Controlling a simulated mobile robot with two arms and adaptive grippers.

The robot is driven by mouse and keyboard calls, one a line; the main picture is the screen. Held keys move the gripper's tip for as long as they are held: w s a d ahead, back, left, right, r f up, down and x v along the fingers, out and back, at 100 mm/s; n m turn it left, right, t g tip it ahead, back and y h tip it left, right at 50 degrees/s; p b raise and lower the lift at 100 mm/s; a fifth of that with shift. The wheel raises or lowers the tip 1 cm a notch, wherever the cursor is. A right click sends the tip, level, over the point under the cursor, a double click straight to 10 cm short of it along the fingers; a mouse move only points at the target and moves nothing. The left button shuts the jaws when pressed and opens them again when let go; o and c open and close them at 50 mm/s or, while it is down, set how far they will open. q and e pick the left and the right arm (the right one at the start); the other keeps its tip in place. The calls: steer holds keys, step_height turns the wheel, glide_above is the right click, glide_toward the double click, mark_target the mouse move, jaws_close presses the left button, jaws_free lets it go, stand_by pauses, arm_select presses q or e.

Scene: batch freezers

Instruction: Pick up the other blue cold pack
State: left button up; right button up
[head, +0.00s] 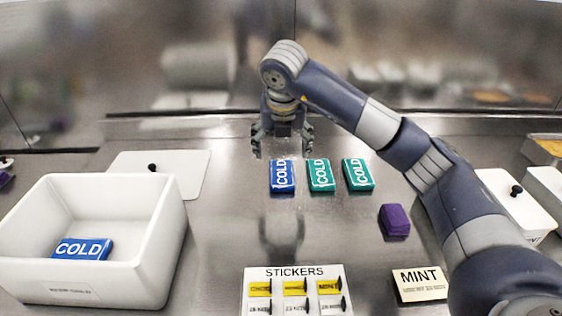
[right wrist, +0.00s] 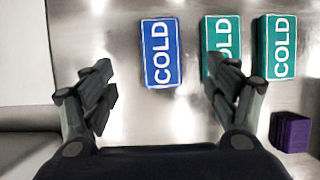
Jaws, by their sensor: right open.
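A blue cold pack (head: 282,176) lies on the steel counter, leftmost in a row with two green cold packs, (head: 320,175) and (head: 357,174). My right gripper (head: 283,150) is open and empty above and just behind the blue pack. In the right wrist view the blue pack (right wrist: 161,53) lies beyond and between the open fingers (right wrist: 160,90), apart from them. The right finger covers part of the middle green pack (right wrist: 222,38). Another blue cold pack (head: 82,249) lies inside the white bin (head: 150,235) at the left. My left gripper is not in view.
A purple block (head: 394,220) sits right of the row. A stickers sheet (head: 294,273) and a MINT card (head: 420,284) lie at the front. A white lid (head: 185,165) with a black knob lies behind the bin. The counter before the packs is clear.

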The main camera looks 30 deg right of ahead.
glide_above(282, 172)
steer(key=s+a, duration=0.1)
steer(key=s, duration=0.1)
step_height(282, 172, down, 4)
steer(key=shift+a+f, duration=0.1)
steer(key=shift+w+f+p, duration=0.2)
steer(key=shift+f+p, duration=0.1)
steer(key=shift+f, duration=0.3)
steer(key=x, duration=0.3)
steer(key=shift+s+f+p, duration=0.1)
steer(key=shift+f+p, duration=0.2)
steer(key=shift+p, duration=0.05)
steer(key=shift+w+f, duration=0.25)
steer(key=shift+f, duration=0.3)
steer(key=shift+c, duration=1.3)
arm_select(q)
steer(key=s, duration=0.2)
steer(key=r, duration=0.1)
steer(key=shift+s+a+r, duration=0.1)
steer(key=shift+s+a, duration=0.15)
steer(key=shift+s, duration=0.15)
arm_select(e)
steer(key=shift+r, duration=0.1)
steer(key=c, duration=1)
